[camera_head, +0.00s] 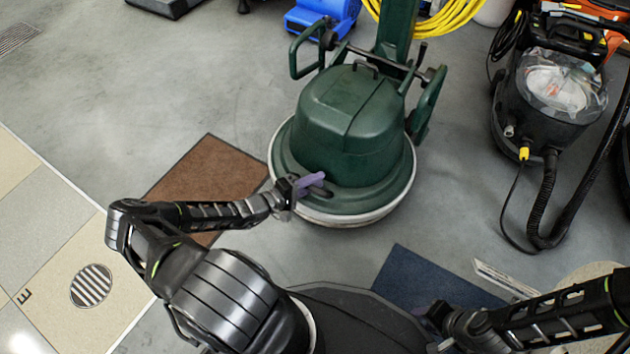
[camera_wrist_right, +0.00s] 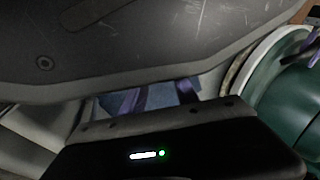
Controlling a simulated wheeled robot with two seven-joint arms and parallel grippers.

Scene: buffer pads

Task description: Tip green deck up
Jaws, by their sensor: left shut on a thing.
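The green deck (camera_head: 345,135) is the domed base of a floor machine. It sits flat on the grey floor, ringed by a pale skirt, with its column and handles rising behind it. My left gripper (camera_head: 314,184) is at the deck's near left edge, its purple fingers shut on the rim there; the exact contact is hard to see. My right gripper (camera_head: 428,312) is low at the right, beside my own base and away from the deck. In the right wrist view its purple fingers (camera_wrist_right: 162,95) stand apart with nothing between them, and the green deck (camera_wrist_right: 283,105) shows at the right.
A brown mat (camera_head: 205,170) lies left of the deck and a blue mat (camera_head: 420,275) lies nearer, to the right. A black vacuum (camera_head: 540,110) with a hose stands at the right. A yellow hose coil (camera_head: 440,15) and a blue blower (camera_head: 322,15) are behind.

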